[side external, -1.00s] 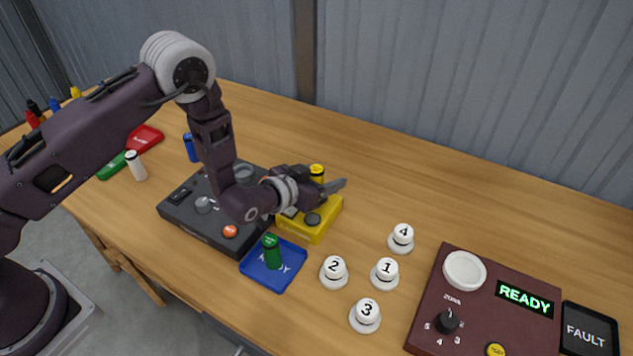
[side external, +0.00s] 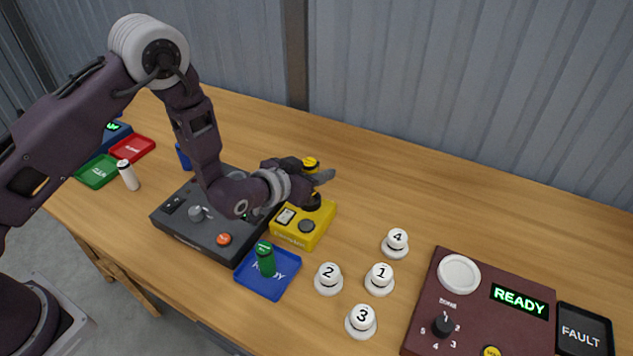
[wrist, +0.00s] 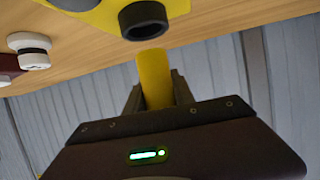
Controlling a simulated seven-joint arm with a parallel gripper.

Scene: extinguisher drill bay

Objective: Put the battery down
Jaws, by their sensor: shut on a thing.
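My gripper (side external: 318,178) is shut on a yellow battery (side external: 310,164), whose yellow top shows in the side external view. In the wrist view, the yellow battery (wrist: 153,75) stands out between the two fingers, its end near a round black socket (wrist: 143,20) on a yellow unit. In the side external view, this yellow unit (side external: 322,217) lies just below my gripper, with a small display and a dark knob. The battery looks apart from the socket, but the exact gap is hard to judge.
A black console (side external: 186,229) stands beside the yellow unit. A blue tray (side external: 282,281) holds a green battery (side external: 265,260). Numbered white knobs stand to the right, then a maroon panel (side external: 470,305) reading READY and a black FAULT tray (side external: 583,333). The back of the table is clear.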

